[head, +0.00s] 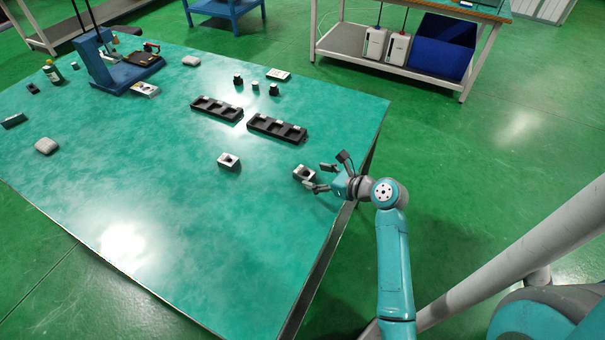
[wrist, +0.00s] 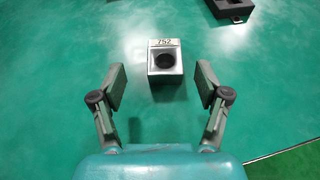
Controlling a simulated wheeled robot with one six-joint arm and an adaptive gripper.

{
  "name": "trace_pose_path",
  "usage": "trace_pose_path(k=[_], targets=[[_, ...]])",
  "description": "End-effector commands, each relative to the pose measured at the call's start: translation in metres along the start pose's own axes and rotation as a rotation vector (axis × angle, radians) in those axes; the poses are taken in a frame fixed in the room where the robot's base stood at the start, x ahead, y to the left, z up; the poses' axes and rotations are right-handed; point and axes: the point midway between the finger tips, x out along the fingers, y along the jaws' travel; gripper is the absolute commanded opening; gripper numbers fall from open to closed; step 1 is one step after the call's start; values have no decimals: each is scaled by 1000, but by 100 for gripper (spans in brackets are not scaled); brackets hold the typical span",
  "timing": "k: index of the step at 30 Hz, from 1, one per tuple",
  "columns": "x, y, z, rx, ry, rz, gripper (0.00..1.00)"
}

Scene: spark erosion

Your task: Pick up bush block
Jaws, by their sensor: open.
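A small metal block (head: 304,173) with a dark round hole in its face sits on the green table near its right edge. In the wrist view the block (wrist: 166,78) carries a label that looks like 752. My gripper (head: 324,178) is open at the table's right edge, close to this block. In the wrist view my gripper's two fingers (wrist: 162,88) stand apart, one on each side of the block, without touching it. A second similar block (head: 228,161) with a dark hole sits to the left on the table. I cannot tell which block the task names.
Two black trays with compartments, one on the left (head: 216,109) and one on the right (head: 277,128), lie behind the blocks. Several small dark and light parts stand farther back. A blue press (head: 107,62) stands at the far left. The table (head: 180,230) is clear in front.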

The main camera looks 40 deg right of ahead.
Motion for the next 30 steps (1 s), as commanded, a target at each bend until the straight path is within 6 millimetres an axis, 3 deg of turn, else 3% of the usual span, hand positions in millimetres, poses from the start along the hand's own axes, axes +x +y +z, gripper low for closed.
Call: trace_pose_path(k=[8, 16, 26, 30], targets=[[20, -2, -2, -1, 0, 1, 75], [55, -6, -5, -3, 0, 1, 75], [62, -6, -6, -1, 0, -1, 75], [61, -6, -6, -1, 0, -1, 42]])
